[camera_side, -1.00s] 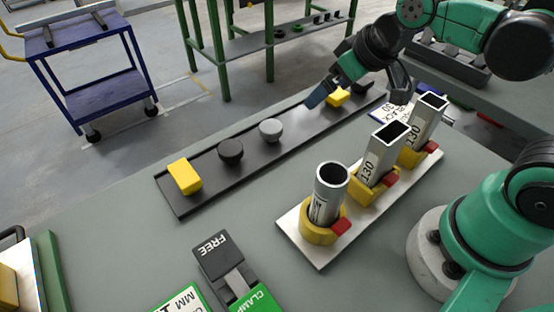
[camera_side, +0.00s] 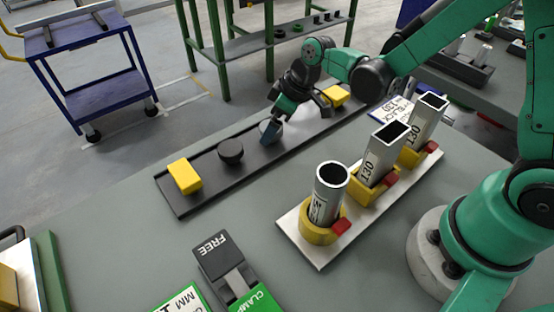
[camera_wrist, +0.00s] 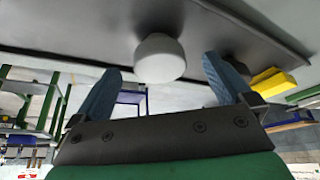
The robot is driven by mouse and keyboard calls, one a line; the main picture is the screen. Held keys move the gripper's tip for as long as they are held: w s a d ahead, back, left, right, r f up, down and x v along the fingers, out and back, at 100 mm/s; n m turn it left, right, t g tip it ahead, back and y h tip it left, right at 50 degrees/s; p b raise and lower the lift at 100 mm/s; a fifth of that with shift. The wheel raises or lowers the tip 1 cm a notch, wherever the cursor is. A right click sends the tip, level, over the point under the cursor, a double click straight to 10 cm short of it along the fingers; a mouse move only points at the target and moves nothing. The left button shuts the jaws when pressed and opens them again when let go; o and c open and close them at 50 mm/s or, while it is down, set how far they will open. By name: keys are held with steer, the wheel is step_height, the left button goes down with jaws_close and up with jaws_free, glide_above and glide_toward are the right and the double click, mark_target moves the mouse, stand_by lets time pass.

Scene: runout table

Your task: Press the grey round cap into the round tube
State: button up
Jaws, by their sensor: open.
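The grey round cap (camera_wrist: 160,60) stands on the dark strip, and in the wrist view it lies between and just beyond my two open fingers. In the side view the cap (camera_side: 265,127) is partly hidden behind a fingertip. My gripper (camera_side: 274,130) is open at the cap, with its blue fingers reaching down beside it; the wrist view shows both fingers (camera_wrist: 160,85) spread and empty. The round tube (camera_side: 331,182) stands slightly tilted in a yellow holder (camera_side: 318,235) with a red block, at the near end of a pale base plate. Its top is open.
The dark strip (camera_side: 222,183) also holds a black round cap (camera_side: 231,151) and yellow rectangular blocks (camera_side: 185,176). Two rectangular tubes (camera_side: 383,150) stand beside the round one. A clamp marked FREE (camera_side: 217,254) sits in front. The grey table between strip and tubes is clear.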

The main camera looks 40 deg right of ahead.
steer(key=shift+x, duration=1.1)
steer(key=c, duration=1.3)
steer(key=shift+c, duration=0.2)
steer(key=shift+r, duration=0.1)
step_height(320, 180, up, 19)
steer(key=s+a+n+g+y, duration=0.1)
steer(key=s+a+n+g, duration=0.1)
steer(key=s+n, duration=0.4)
steer(key=s+a+r+n+g+y, duration=0.1)
steer(key=s+a+n, duration=0.3)
steer(key=s, duration=1)
steer(key=shift+s+a+r+n+g, duration=0.15)
steer(key=shift+s+r+n+g, duration=0.1)
steer(key=shift+n+g, duration=0.6)
